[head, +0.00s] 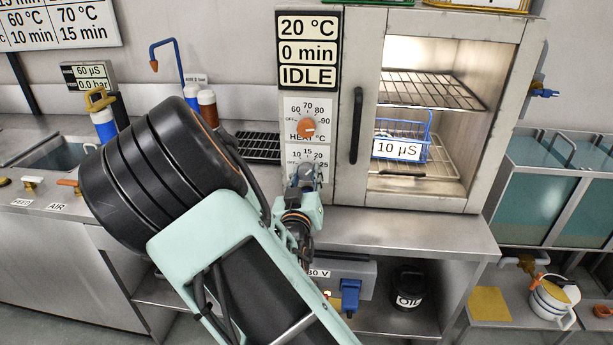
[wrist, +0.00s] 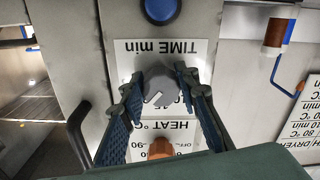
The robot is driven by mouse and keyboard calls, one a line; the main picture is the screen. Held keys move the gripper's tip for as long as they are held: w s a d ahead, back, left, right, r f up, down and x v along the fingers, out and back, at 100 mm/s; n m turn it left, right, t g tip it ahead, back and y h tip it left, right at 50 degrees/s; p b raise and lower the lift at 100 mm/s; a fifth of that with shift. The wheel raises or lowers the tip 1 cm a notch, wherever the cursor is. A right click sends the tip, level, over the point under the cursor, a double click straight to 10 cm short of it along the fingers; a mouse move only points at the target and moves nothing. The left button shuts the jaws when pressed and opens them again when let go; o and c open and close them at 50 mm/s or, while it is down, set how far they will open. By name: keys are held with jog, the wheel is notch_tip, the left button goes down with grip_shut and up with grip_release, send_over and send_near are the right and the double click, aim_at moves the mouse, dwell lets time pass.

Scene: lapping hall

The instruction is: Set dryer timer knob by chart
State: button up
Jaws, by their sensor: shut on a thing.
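The grey timer knob (wrist: 160,86) sits on the plate marked TIME min, upside down in the wrist view. My gripper (wrist: 161,80) is shut on this knob, one finger on each side. A pale pointer line shows on the knob's face; its exact setting is hard to read. The dryer display (head: 308,52) reads 20 °C, 0 min, IDLE. The wall chart (head: 60,24) shows 60 °C 10 min and 70 °C 15 min, partly cut off.
The orange heat knob (head: 307,127) is just above the timer dial. A blue button (wrist: 160,10) is beyond the timer plate. The dark door handle (head: 356,125) stands to the right. Inside the dryer, a blue basket (head: 425,136) labelled 10 µS sits on a lower rack.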

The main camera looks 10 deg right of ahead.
jog(key=o, duration=1.2)
jog(key=shift+c, duration=0.2)
jog(key=v, duration=0.7)
jog(key=shift+s, duration=0.25)
jog(key=shift+a+r, duration=0.1)
